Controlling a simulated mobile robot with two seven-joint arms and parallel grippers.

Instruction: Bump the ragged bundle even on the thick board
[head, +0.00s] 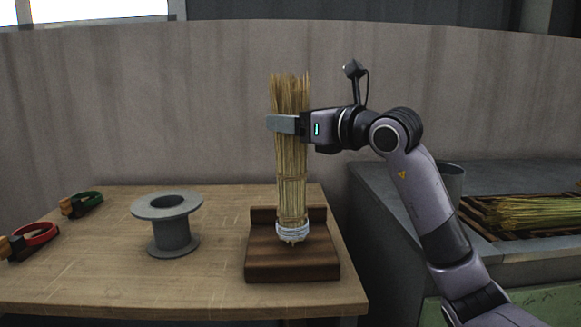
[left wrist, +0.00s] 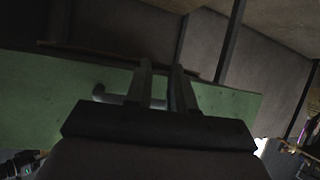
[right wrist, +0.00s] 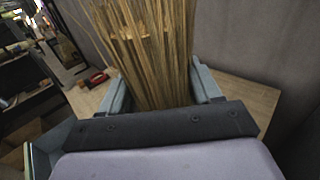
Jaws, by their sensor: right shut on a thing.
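The ragged straw bundle (head: 291,165) stands upright, with uneven stalk tips at the top and a white binding (head: 293,231) near its lower end. My right gripper (head: 287,124) is shut around its upper part; the stalks also show between the fingers in the right wrist view (right wrist: 155,60). The thick brown board (head: 265,268) lies on the table under the bundle, with a raised block along its back. The bundle's lower end is over the board; I cannot tell whether it touches. My left gripper (left wrist: 162,72) shows only in the left wrist view, empty, with a narrow gap between its fingers.
A grey spool (head: 172,238) stands left of the board on the wooden table (head: 120,290). A grey counter (head: 385,215) and a rack of straw (head: 530,210) are at the right.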

